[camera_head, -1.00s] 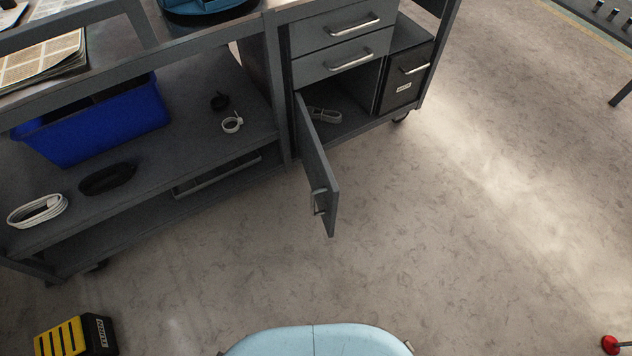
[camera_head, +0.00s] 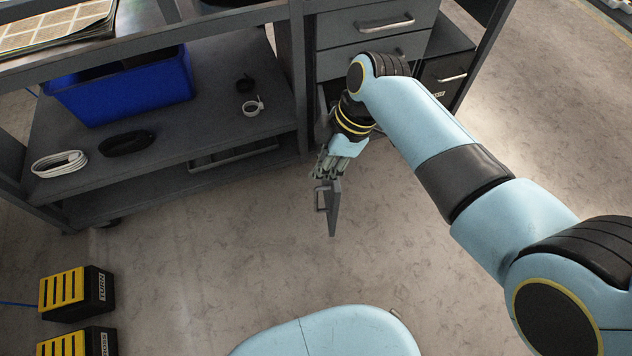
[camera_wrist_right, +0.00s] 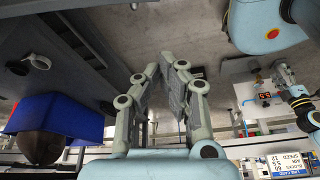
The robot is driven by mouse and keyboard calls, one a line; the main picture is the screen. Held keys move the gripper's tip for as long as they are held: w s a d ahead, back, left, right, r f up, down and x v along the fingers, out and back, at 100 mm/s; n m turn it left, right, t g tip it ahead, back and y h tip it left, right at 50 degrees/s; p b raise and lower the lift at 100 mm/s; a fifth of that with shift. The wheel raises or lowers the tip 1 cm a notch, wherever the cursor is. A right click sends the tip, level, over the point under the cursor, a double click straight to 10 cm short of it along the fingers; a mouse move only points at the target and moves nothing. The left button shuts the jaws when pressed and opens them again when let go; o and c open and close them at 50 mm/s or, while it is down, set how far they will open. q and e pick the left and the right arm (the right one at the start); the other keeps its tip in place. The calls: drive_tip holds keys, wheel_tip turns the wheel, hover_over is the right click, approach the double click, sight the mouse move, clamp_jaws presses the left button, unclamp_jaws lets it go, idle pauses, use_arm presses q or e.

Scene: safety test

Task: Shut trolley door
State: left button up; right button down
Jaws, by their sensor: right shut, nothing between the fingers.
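The grey trolley door (camera_head: 334,215) stands open in the head view, swung out toward me from the trolley below its drawers. Its bar handle (camera_head: 320,199) is on the left face near the free edge. My right gripper (camera_head: 322,173) is shut and empty, just above the handle in the picture. Whether it touches the door I cannot tell. My forearm and wrist hide most of the door and the compartment opening. In the right wrist view the gripper's fingertips (camera_wrist_right: 167,60) meet.
A grey shelf bench left of the trolley bears a blue bin (camera_head: 125,90), a white cable coil (camera_head: 60,163) and a black coil (camera_head: 126,143). Two yellow-and-black boxes (camera_head: 76,292) sit on the floor at lower left. The floor before the door is clear.

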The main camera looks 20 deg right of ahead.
drive_tip(key=b, duration=0.5)
hover_over(325, 186)
drive_tip(key=s+a, duration=0.2)
drive_tip(key=s, duration=0.1)
wheel_tip(325, 186, down, 9)
use_arm(q)
drive_tip(key=f, duration=0.1)
drive_tip(key=a+f, duration=0.1)
drive_tip(key=f, duration=0.1)
drive_tip(key=w+f, duration=0.1)
drive_tip(key=shift+w+a+f, duration=0.1)
drive_tip(key=shift+a+f, duration=0.1)
drive_tip(key=shift+a, duration=0.1)
use_arm(e)
drive_tip(key=shift+w+d, duration=0.1)
drive_tip(key=shift+d, duration=0.25)
drive_tip(key=shift+d, duration=0.1)
